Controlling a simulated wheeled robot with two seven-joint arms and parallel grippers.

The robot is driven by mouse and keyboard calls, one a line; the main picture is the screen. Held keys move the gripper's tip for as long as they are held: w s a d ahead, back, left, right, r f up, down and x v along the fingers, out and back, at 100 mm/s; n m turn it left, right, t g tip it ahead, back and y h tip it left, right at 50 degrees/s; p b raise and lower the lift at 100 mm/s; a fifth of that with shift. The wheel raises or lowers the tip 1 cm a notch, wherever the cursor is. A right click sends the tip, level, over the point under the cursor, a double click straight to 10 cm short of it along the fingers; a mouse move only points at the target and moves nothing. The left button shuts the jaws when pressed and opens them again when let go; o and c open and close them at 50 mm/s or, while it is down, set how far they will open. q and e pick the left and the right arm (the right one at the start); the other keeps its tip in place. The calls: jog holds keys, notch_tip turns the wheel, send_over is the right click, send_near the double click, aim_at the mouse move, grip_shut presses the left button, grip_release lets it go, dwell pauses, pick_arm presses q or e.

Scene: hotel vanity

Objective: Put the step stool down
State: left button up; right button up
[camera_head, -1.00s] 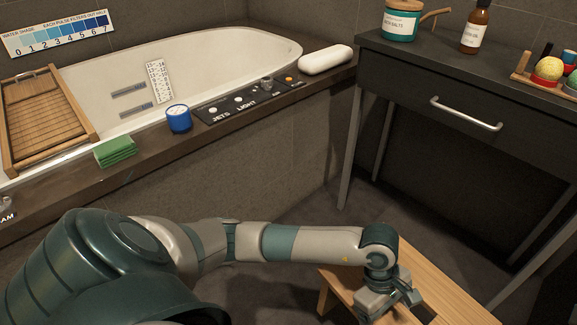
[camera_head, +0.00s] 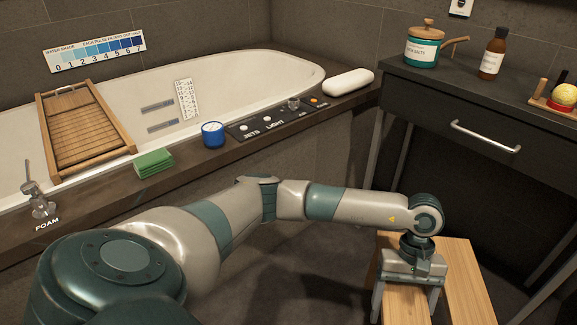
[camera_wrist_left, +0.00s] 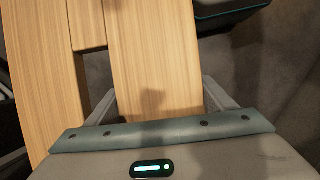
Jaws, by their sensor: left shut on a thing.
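The light wooden step stool (camera_head: 463,275) is at the lower right of the head view, in front of the dark vanity. Its near part is cut off by the frame edge. My left gripper (camera_head: 407,290) is above it and shut on one slat of its top. In the left wrist view the stool's pale slats (camera_wrist_left: 150,55) run away from my left gripper (camera_wrist_left: 158,105), with a finger on each side of one slat. The stool's feet are hidden, so I cannot tell whether it touches the floor. My right gripper is not in view.
The dark vanity (camera_head: 470,95) with a drawer handle stands just behind the stool on the right. The bathtub (camera_head: 240,85) and its brown ledge (camera_head: 190,165) lie to the left and behind. Dark floor (camera_head: 300,270) shows between the tub and the stool.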

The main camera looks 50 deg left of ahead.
pick_arm(q)
jog(key=w+a+r+m+y, duration=0.1)
jog(key=w+a+r+m, duration=0.1)
jog(key=r, duration=0.4)
jog(key=w+a+r+m+p, duration=0.1)
jog(key=w+a+r+m, duration=0.1)
jog(key=r, duration=0.4)
jog(key=w+a+r+m+g+y, duration=0.1)
jog(key=w+a+r+m, duration=0.1)
jog(key=r, duration=0.4)
jog(key=a+m, duration=0.1)
jog(key=a, duration=0.1)
jog(key=shift+w+a+m+y+p, duration=0.25)
jog(key=shift+a+m+y+p, duration=0.05)
jog(key=shift+p, duration=0.05)
jog(key=shift+a, duration=0.15)
